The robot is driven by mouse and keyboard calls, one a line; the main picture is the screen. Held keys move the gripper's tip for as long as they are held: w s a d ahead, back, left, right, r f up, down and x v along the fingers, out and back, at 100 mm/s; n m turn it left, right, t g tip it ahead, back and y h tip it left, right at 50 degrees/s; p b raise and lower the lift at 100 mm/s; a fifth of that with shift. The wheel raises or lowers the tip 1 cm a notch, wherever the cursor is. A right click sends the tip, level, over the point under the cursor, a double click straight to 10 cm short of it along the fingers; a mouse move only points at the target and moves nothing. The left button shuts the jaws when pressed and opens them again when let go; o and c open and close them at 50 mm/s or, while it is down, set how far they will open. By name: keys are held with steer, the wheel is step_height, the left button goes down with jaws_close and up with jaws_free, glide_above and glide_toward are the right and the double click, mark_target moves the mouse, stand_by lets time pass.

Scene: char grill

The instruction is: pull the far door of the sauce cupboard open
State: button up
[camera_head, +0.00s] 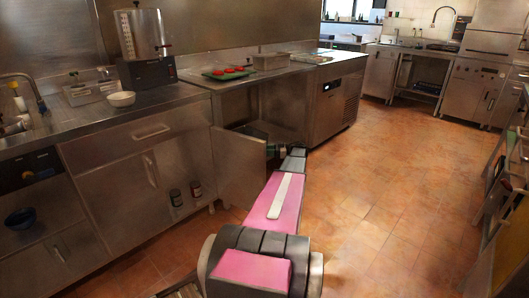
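The sauce cupboard is the steel unit under the counter (222,84), left of the middle. Its near door (238,168) stands swung out towards me, left of my arm. Dark and green items show low in the opening (255,130). My gripper (291,152) is at the end of my pink arm, low at the right side of the cupboard front. It is small and partly hidden by my own wrist, so I cannot tell its fingers' state or whether it touches a door. The far door cannot be made out clearly; its lower part lies behind my gripper.
A steel appliance cabinet (338,100) stands just beyond the sauce cupboard. A green tray (226,74) with red items lies on the counter. The tiled floor (400,190) to the right is clear.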

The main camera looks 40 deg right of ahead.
steer(key=v, duration=0.8)
stand_by(0.4)
